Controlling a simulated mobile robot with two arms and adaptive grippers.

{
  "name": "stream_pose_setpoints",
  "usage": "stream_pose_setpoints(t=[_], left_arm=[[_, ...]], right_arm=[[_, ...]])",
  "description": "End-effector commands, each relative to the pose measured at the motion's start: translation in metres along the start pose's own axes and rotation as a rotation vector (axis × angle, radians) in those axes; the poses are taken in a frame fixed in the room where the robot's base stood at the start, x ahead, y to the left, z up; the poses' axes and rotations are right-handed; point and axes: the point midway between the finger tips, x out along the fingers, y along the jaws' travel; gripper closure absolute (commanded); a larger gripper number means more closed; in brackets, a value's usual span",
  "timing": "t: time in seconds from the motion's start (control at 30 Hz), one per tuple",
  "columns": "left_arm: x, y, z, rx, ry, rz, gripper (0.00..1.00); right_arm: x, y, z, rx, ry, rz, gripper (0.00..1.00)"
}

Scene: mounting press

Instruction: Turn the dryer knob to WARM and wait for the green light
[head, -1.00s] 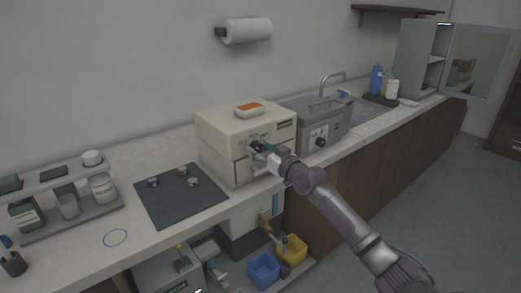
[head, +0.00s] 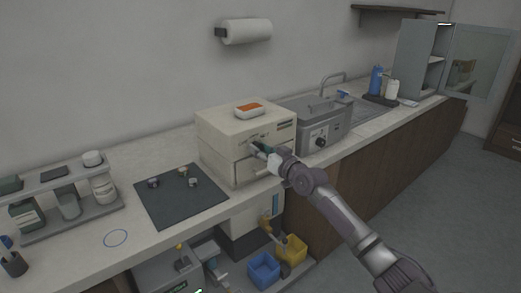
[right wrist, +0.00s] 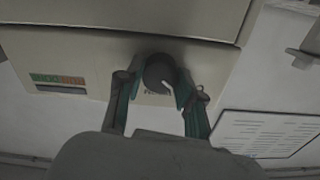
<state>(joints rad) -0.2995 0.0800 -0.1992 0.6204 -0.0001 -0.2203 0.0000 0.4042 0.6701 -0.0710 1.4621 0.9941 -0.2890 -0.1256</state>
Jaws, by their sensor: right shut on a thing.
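The dryer appears to be the beige box (head: 215,135) on the counter, with a front panel and a drawer-like lower part. Its dark round knob (right wrist: 158,70) shows in the right wrist view, with a short white mark. My right gripper (right wrist: 155,82) is shut on the knob, one finger on each side; in the head view the gripper (head: 260,150) is at the dryer's front. Green and orange-red labels (right wrist: 57,79) sit beside a dark strip left of the knob. The lettering by the knob is partly covered. I cannot tell whether any light is lit. My left gripper is out of view.
An orange-and-white item (head: 248,110) lies on the dryer. A grey bath-like unit (head: 320,125) stands close on its right. A dark mat (head: 170,208) with several small pieces lies to the left. Blue (head: 263,270) and yellow (head: 292,250) bins are below the counter.

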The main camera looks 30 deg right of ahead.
Motion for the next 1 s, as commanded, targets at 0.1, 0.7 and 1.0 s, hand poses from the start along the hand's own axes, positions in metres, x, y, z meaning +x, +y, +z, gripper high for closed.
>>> stream_pose_setpoints(t=[0.1, 0.7, 1.0], left_arm=[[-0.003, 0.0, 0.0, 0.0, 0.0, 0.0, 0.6], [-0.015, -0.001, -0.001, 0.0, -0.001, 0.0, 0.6], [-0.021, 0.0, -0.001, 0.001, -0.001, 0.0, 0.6]], right_arm=[[0.0, 0.0, 0.0, 0.093, 0.0, 0.001, 0.98], [0.0, 0.001, 0.0, 0.643, 0.0, 0.001, 0.98], [0.0, 0.001, 0.001, 0.827, -0.001, 0.001, 0.98]])
